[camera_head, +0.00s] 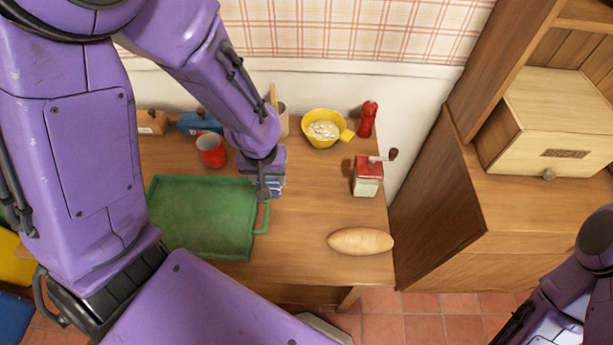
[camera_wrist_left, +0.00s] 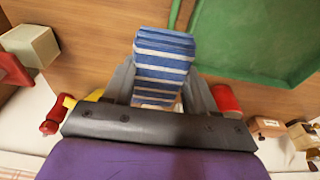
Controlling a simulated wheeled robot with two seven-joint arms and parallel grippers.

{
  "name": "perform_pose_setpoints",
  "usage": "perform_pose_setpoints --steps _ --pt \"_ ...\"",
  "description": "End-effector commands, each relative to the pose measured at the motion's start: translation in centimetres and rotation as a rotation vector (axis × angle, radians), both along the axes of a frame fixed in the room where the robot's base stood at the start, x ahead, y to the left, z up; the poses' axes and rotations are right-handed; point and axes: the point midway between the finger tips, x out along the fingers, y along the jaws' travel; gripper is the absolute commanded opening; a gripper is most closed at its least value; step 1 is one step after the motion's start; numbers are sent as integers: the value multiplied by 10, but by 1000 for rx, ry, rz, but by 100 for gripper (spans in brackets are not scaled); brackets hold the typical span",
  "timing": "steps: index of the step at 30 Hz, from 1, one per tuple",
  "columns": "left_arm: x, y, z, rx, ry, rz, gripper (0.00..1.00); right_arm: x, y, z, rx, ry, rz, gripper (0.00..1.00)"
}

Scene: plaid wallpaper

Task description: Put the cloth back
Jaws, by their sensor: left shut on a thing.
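The blue-and-white striped cloth (camera_wrist_left: 164,58) is folded and sits between the fingers of my left gripper (camera_wrist_left: 158,95) in the left wrist view. In the head view a small part of the cloth (camera_head: 277,187) shows beside my left gripper (camera_head: 266,188), just right of the green tray. The gripper is shut on it, over the wooden table; I cannot tell whether the cloth touches the tabletop. My right arm shows at the lower right of the head view, but its fingertips are not clearly seen.
The green tray (camera_head: 245,247) lies on the table's left. A red cup (camera_head: 211,150), yellow bowl (camera_head: 323,143), red bottle (camera_head: 367,119), red-and-white grinder (camera_head: 368,180) and bread loaf (camera_head: 361,241) stand around. A wooden bread box (camera_head: 548,122) sits on the right cabinet. The table's middle is clear.

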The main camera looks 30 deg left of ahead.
Motion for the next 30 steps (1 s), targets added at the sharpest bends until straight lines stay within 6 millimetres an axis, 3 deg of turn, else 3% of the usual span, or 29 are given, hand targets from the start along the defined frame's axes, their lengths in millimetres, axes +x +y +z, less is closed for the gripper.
perform_pose_setpoints --steps 6,12,18,24,30 --pt "62 -24 -28 0 3 -8 32 0 0 12 0 0 0 38" --pt "94 -36 -71 -1 4 -7 32 0 0 16 0 0 0 38" --pt "109 -41 -93 -1 5 -7 32 0 0 23 0 0 0 38" --pt "109 -41 -118 -1 3 -8 32 0 0 33 -1 -1 0 38" --pt "110 -41 -120 -1 0 -7 32 0 0 31 0 0 0 38"
